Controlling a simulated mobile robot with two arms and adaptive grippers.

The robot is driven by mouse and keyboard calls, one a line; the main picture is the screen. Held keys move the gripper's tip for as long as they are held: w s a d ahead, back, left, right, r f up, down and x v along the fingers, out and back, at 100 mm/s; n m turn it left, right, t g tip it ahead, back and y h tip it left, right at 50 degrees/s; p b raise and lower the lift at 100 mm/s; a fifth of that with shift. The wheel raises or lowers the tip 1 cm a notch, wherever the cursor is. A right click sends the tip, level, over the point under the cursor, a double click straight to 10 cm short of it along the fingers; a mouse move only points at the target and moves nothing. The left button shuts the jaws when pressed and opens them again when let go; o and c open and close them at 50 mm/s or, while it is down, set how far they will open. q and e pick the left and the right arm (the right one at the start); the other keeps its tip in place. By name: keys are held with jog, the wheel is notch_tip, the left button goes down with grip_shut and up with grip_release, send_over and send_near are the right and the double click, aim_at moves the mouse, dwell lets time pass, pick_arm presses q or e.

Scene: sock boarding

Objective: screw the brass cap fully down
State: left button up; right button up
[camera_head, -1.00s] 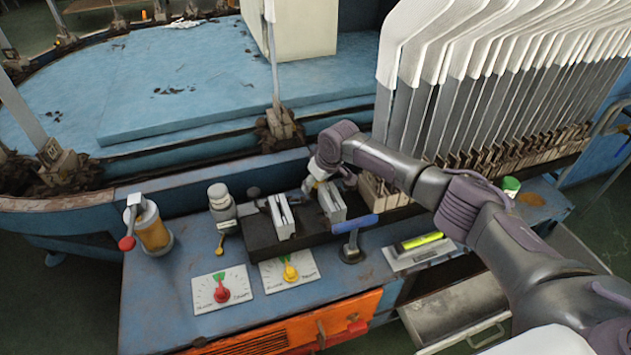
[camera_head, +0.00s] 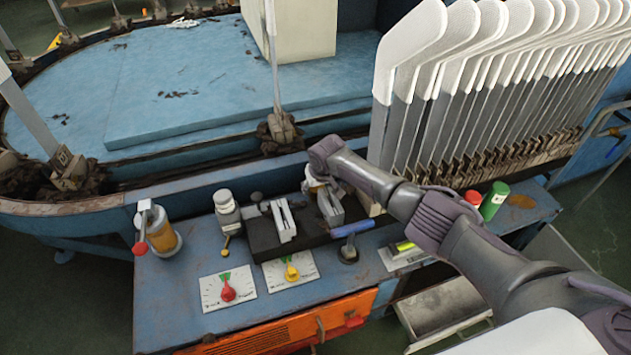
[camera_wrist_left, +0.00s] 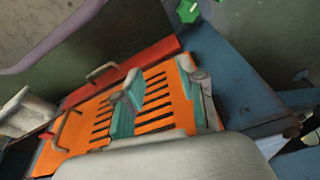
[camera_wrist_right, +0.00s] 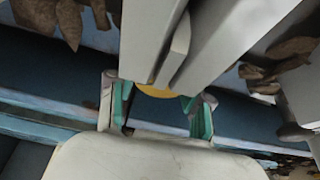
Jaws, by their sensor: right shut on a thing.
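My right gripper (camera_head: 316,186) is at the grey metal block (camera_head: 331,207) on the dark base at the middle of the blue bench. In the right wrist view its two teal-padded fingers (camera_wrist_right: 158,105) stand on either side of a round brass-yellow piece (camera_wrist_right: 158,91), which looks like the brass cap. The gripper is shut on it. Grey plates hide part of the cap, and its thread and seating cannot be seen. My left gripper (camera_wrist_left: 165,88) shows only in its wrist view, open and empty, over an orange slotted panel (camera_wrist_left: 150,100).
A row of white socks on grey boards (camera_head: 490,90) stands close behind my right arm. A blue-handled lever (camera_head: 350,232), two dials (camera_head: 228,288) and an amber jar (camera_head: 160,235) occupy the bench.

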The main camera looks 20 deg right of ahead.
jog(key=shift+m+h+p, duration=0.5)
jog(key=shift+m+p, duration=0.3)
jog(key=shift+m, duration=0.4)
pick_arm(q)
jog(key=s+f, duration=0.3)
jog(key=f, duration=0.4)
jog(key=shift+s+a+f+g, duration=0.2)
jog(key=shift+f+g, duration=0.1)
pick_arm(e)
jog(key=shift+d+m, duration=0.1)
jog(key=shift+m, duration=0.5)
jog(key=o, duration=1.2)
jog(key=shift+c, duration=0.2)
jog(key=shift+r, duration=0.1)
jog(key=shift+s+r, duration=0.2)
jog(key=shift+r, duration=0.3)
jog(key=v, duration=1)
jog(key=shift+s+a+r, duration=0.2)
jog(key=shift+a+r, duration=0.05)
jog(key=shift+a, duration=0.05)
